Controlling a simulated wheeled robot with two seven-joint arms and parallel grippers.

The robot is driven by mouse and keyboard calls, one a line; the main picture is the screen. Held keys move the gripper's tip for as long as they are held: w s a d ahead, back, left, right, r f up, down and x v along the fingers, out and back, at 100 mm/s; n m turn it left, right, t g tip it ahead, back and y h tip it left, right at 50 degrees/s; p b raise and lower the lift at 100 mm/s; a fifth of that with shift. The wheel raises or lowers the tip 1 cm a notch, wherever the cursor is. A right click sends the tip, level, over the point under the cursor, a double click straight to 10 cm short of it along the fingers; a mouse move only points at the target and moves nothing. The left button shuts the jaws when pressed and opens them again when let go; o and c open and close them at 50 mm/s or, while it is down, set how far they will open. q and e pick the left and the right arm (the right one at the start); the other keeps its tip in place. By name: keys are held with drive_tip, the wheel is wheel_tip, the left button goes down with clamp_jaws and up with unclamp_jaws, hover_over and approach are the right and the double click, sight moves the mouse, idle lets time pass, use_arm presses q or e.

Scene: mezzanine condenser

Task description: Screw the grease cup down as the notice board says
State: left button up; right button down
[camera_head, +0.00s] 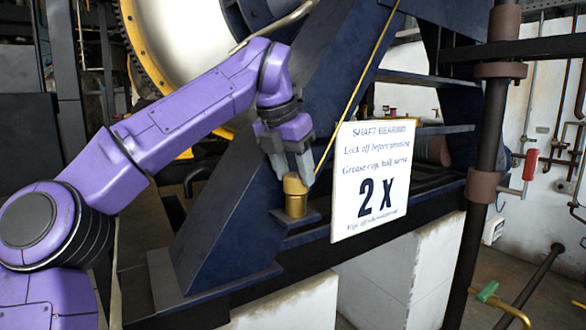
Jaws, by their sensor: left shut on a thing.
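The brass grease cup (295,203) stands upright on a small dark ledge of the blue frame, near the middle of the view. My left gripper (293,178) comes down from above and is shut on the top of the cup, so its fingers hide part of the cap. The white notice board (371,178) stands just right of the cup. It reads "SHAFT BEARING", "Lock off before greasing", "Grease cup, half turns" and a large "2 X"; the lowest line is too small to read surely. My right gripper is not in view.
The sloping blue frame (225,200) rises close behind my left gripper, with a large pale wheel (185,45) beyond. A dark upright post (487,140) with brown collars stands right of the board. A red-handled valve (530,164) and pipes are farther right.

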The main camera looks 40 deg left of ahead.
use_arm(q)
drive_tip(key=shift+f, duration=0.1)
drive_tip(key=o, duration=1)
drive_tip(key=shift+o, duration=0.2)
drive_tip(key=shift+d, duration=0.25)
drive_tip(key=shift+a+r, duration=0.15)
drive_tip(key=shift+r, duration=0.05)
